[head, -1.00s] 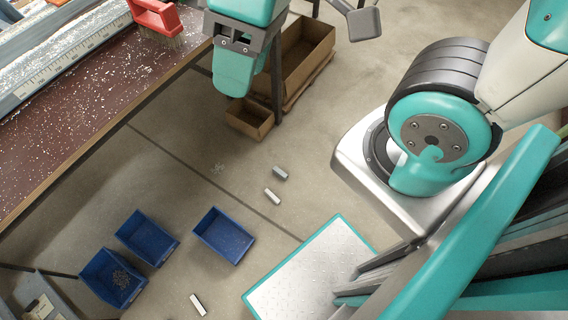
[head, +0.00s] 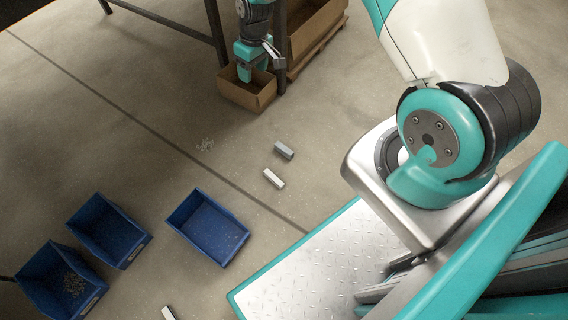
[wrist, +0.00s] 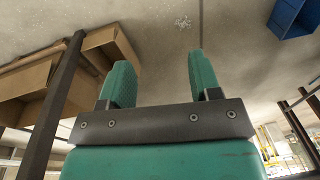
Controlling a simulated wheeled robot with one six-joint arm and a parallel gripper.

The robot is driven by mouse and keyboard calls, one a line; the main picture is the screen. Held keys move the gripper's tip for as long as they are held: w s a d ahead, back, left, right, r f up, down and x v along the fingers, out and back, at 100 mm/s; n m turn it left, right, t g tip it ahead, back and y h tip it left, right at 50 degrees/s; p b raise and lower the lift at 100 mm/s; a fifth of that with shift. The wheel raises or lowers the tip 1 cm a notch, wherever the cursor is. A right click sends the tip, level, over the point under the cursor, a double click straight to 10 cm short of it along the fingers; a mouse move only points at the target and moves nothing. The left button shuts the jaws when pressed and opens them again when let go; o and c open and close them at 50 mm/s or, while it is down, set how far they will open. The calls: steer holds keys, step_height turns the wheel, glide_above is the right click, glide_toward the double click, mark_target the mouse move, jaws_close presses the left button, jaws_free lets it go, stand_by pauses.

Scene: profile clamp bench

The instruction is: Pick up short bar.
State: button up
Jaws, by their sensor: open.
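Three small bars lie on the concrete floor in the head view. A darker grey bar (head: 284,150) lies close to a pale silver bar (head: 273,179), with a gap between them. Another pale bar (head: 169,313) is cut off by the bottom edge. I cannot tell which is the short bar. My gripper (head: 256,68) appears small at the top, in front of or over a small cardboard box. In the wrist view, my gripper (wrist: 160,68) has its two teal fingers wide apart with nothing between them. No bar shows there.
Several blue bins, one of them (head: 208,228) nearest the bars, stand on the floor at left. A small cardboard box (head: 246,92) and a larger one (head: 310,30) stand at the top, beside dark bench legs (head: 216,30). Open floor surrounds the bars.

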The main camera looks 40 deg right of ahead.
steer(key=s+d+f+h+b, duration=0.1)
steer(key=d+f+b, duration=0.3)
steer(key=f, duration=1)
steer(key=s+d+f+b, duration=0.1)
steer(key=d+f+b, duration=0.3)
steer(key=f, duration=0.9)
steer(key=b, duration=0.6)
glide_above(284, 148)
steer(key=shift+m+g, duration=0.3)
steer(key=f, duration=0.8)
steer(key=w+f, duration=0.1)
steer(key=f, duration=0.3)
steer(key=f+b, duration=0.1)
steer(key=f, duration=0.1)
steer(key=f+b, duration=0.2)
steer(key=s+f+b, duration=0.1)
steer(key=f, duration=0.1)
steer(key=shift+f, duration=0.15)
steer(key=c, duration=1.1)
steer(key=shift+o, duration=0.2)
steer(key=shift+r, duration=0.25)
step_height(284, 148, up, 20)
steer(key=p, duration=1)
